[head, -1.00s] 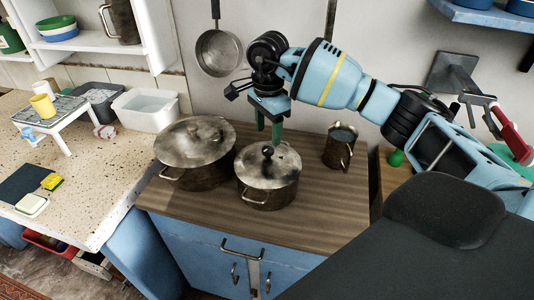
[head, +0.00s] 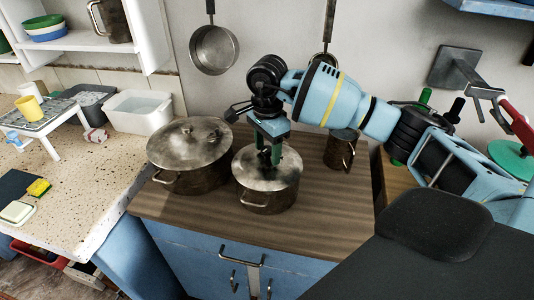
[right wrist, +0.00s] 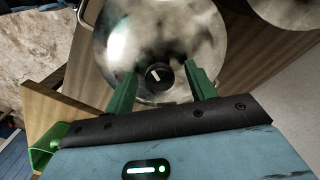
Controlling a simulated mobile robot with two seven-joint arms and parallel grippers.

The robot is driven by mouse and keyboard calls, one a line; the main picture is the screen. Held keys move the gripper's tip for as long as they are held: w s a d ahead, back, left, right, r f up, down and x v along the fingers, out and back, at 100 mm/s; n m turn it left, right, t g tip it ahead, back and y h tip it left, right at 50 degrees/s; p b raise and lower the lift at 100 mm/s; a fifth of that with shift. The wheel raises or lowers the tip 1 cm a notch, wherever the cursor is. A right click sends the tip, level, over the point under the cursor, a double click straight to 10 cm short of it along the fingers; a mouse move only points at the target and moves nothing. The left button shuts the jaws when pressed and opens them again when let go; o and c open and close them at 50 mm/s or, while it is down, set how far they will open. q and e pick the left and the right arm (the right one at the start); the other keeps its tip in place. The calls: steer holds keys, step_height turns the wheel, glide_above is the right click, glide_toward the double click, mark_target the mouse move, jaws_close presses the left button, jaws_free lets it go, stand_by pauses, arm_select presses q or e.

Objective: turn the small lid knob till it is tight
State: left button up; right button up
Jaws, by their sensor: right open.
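The small lid knob (right wrist: 158,76) is a dark round knob with a white mark on top, on the lid of the smaller pot (head: 268,197). In the right wrist view it lies between the two green fingers of my right gripper (right wrist: 160,79), with a gap on each side. In the head view my right gripper (head: 269,156) points down over the lid (head: 284,172), and its fingers hide most of the knob. The right gripper is open, with nothing clamped. My left gripper is not in view.
A larger lidded pot (head: 187,178) stands close on the left. A metal mug (head: 340,151) stands behind on the right, under my right arm. A pan (head: 214,48) hangs on the wall. The wooden counter (head: 310,226) is clear in front.

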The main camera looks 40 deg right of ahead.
steer(key=n+b, duration=0.1)
steer(key=n, duration=0.2)
steer(key=shift+f+n, duration=0.15)
steer(key=shift+n, duration=1.45)
steer(key=shift+n+b, duration=0.35)
steer(key=shift+n, duration=0.55)
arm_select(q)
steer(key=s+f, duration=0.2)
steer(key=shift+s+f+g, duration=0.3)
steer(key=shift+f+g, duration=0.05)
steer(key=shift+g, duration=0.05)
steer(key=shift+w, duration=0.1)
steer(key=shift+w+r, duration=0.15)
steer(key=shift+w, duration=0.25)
arm_select(e)
steer(key=c, duration=0.8)
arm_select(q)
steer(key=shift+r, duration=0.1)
arm_select(e)
steer(key=shift+o, duration=0.2)
